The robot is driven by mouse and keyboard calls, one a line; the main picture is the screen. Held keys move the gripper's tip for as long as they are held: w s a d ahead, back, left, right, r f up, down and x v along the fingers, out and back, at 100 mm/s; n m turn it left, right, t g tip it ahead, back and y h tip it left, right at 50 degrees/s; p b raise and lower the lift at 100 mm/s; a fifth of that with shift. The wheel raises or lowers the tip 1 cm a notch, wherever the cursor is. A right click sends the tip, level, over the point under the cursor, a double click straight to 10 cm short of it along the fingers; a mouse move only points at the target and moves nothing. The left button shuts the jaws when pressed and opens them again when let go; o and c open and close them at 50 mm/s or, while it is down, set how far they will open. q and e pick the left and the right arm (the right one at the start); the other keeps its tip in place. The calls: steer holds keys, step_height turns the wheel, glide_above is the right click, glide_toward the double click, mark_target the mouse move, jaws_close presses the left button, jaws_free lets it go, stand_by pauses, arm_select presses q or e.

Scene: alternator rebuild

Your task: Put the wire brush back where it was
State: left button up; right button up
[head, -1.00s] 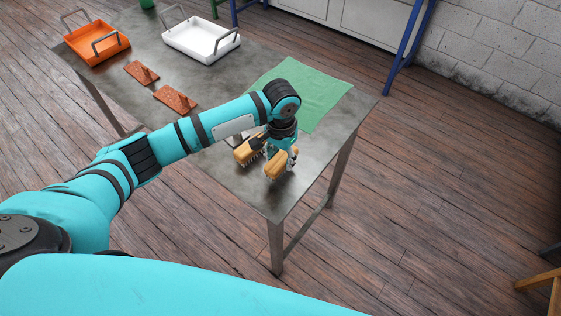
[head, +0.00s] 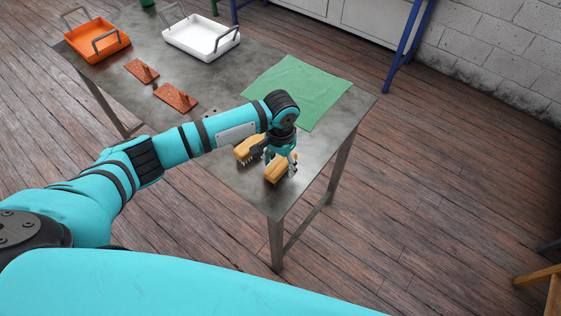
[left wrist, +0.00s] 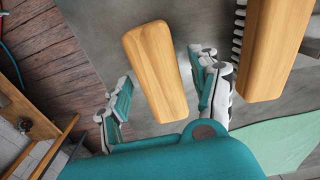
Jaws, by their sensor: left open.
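Two wooden-backed brushes are on the near right end of the metal table. One brush (head: 280,169) lies closest to the table's front edge, under my left gripper (head: 280,157). The other brush (head: 247,149) lies just left of it, bristles down. In the left wrist view the first brush (left wrist: 155,65) sits between the spread fingers of my left gripper (left wrist: 162,88), with gaps beside it. The second brush (left wrist: 275,45) is outside the fingers, at the right, with its bristles partly showing. I cannot tell from their backs which is the wire brush. My right gripper is out of view.
A green cloth (head: 300,88) lies on the table (head: 240,185) behind the gripper. An orange tray (head: 97,45) and a white tray (head: 202,41) stand at the far end.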

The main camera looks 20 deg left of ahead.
mark_target(280, 162)
arm_select(q)
step_height(280, 162, up, 12)
steer(key=b, duration=0.1)
steer(key=shift+r+b, duration=0.2)
steer(key=shift+b, duration=0.15)
stand_by(0.4)
